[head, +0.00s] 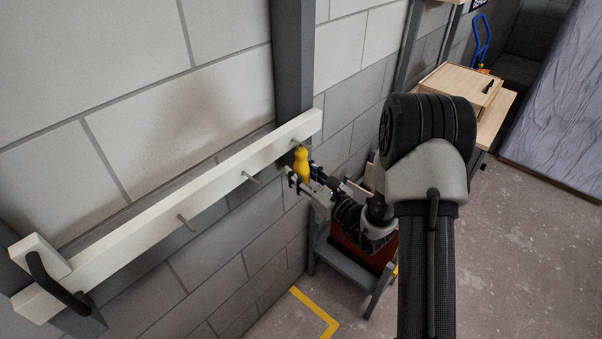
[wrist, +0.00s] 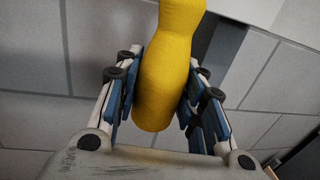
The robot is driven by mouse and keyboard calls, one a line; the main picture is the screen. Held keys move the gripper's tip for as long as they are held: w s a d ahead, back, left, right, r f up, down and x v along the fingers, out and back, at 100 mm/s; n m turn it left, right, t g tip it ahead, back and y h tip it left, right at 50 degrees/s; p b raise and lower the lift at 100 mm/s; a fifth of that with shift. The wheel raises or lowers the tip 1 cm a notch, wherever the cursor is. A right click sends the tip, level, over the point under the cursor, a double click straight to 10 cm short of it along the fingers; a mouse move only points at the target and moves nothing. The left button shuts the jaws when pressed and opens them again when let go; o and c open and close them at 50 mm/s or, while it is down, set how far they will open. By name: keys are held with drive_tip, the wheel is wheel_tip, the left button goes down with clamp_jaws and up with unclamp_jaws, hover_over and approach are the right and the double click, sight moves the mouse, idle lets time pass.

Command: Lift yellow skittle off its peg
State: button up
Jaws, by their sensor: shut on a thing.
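The yellow skittle (head: 301,163) is upright at the right end of the white batten (head: 150,223) in the head view, close to the batten's rightmost peg (head: 296,141). Whether it still hangs on that peg I cannot tell. My gripper (head: 303,180) reaches in from the right and is shut on the skittle's lower part. In the wrist view the skittle (wrist: 167,75) stands between the blue finger pads of my gripper (wrist: 160,105). Its top is cut off by the frame's upper edge.
Two bare pegs (head: 251,178) (head: 186,222) stick out along the batten. A black hook (head: 55,284) is at its left end. A dark grey post (head: 294,60) stands behind its right end. A stand with a dark red panel (head: 352,248) is below my gripper. Open floor (head: 500,260) lies right.

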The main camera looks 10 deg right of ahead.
drive_tip(key=shift+c, duration=0.8)
drive_tip(key=shift+r, duration=0.25)
drive_tip(key=shift+r+p, duration=0.4)
drive_tip(key=shift+d, duration=0.1)
drive_tip(key=d+v, duration=0.1)
drive_tip(key=v, duration=0.6)
idle(0.7)
